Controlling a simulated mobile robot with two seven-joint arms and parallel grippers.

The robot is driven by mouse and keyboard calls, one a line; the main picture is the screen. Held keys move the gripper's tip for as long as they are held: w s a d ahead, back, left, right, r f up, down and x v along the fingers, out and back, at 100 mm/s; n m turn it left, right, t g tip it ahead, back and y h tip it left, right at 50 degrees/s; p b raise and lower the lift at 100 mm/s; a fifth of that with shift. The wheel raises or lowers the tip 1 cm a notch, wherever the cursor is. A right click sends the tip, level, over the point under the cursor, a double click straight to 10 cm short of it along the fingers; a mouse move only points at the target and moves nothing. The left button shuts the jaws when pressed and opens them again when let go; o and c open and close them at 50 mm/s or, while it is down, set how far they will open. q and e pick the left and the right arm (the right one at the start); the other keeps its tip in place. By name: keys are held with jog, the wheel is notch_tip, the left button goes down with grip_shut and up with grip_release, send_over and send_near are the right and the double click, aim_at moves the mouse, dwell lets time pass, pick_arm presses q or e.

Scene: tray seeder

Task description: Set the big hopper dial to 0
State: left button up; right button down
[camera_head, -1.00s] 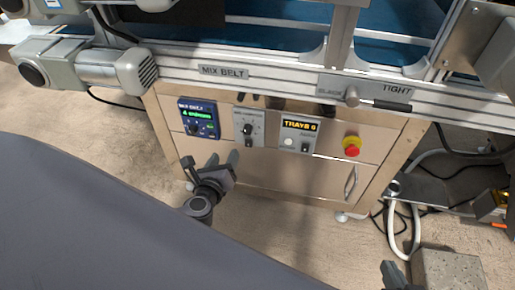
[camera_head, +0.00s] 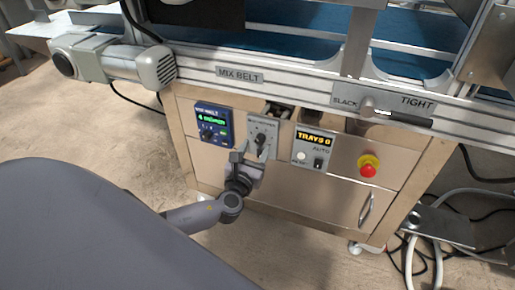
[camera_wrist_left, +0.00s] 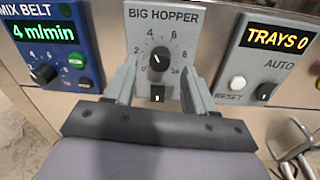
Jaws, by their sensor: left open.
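The big hopper panel (camera_wrist_left: 190,20) is a grey plate with a black dial (camera_wrist_left: 159,59) at its middle and a small black switch below it. The scale runs from 0 at lower left to 10 at lower right. The dial's white mark seems to point up and slightly left, near 4; the exact reading is unclear. The panel (camera_head: 250,133) also shows in the head view. My left gripper (camera_wrist_left: 158,78) is open and empty, its fingers either side of the dial and switch, apart from the dial. In the head view my left gripper (camera_head: 249,154) partly covers the panel's lower part. My right gripper is not seen.
The blue mix belt panel (camera_wrist_left: 50,40) reads 4 ml/min, left of the dial. The tray counter (camera_wrist_left: 277,38) reads TRAYS 0, to the right. A red emergency button (camera_head: 368,168) sits further right on the cabinet. The conveyor rail (camera_head: 300,92) runs above the panels.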

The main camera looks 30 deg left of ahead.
aim_at(260, 139)
pick_arm(q)
jog(key=shift+x, duration=1.25)
grip_shut()
jog(key=shift+b, duration=0.3)
